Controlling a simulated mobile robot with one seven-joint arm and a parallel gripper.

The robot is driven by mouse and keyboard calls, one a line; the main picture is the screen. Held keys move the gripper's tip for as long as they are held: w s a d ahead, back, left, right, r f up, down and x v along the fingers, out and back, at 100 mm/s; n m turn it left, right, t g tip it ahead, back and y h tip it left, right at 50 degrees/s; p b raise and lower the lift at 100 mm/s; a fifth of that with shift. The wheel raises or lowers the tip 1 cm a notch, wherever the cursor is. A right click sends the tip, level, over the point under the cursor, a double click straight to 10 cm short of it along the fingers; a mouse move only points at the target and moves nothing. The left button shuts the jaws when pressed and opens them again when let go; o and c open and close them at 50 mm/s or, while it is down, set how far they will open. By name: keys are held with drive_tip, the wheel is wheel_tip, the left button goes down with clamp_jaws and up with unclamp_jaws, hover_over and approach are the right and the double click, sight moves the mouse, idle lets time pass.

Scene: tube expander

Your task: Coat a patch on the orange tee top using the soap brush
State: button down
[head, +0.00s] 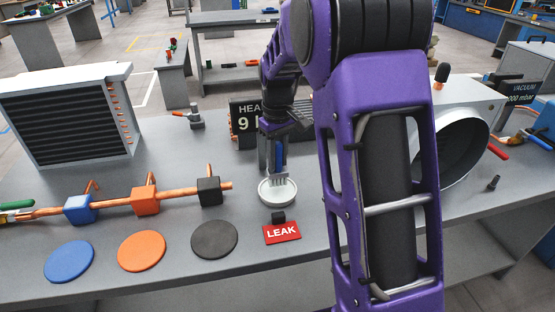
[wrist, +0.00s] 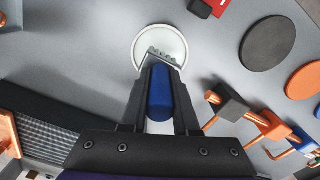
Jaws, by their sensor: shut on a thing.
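My gripper (head: 272,150) is shut on the blue handle of the soap brush (head: 279,158) and points down over a round white dish (head: 264,198). In the wrist view the fingers (wrist: 161,74) close on the brush (wrist: 159,93), and its pale bristles lie over the dish (wrist: 143,48). I cannot tell whether the bristles touch the dish bottom. The orange tee (head: 145,199) sits on a copper pipe to the left, between a blue and a black tee, with a thin copper stub rising from its top. It also shows at the wrist view's right (wrist: 271,125).
Blue (head: 69,261), orange (head: 142,250) and black (head: 214,239) discs lie before the tees. A red LEAK sign (head: 282,233) stands before the dish. A finned box (head: 68,115) stands at left; a display (head: 243,124) stands behind the gripper. My arm hides the bench's middle right.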

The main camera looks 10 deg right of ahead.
sight(278, 143)
drive_tip(key=shift+r+p, duration=1.5)
drive_tip(key=shift+r, duration=0.7)
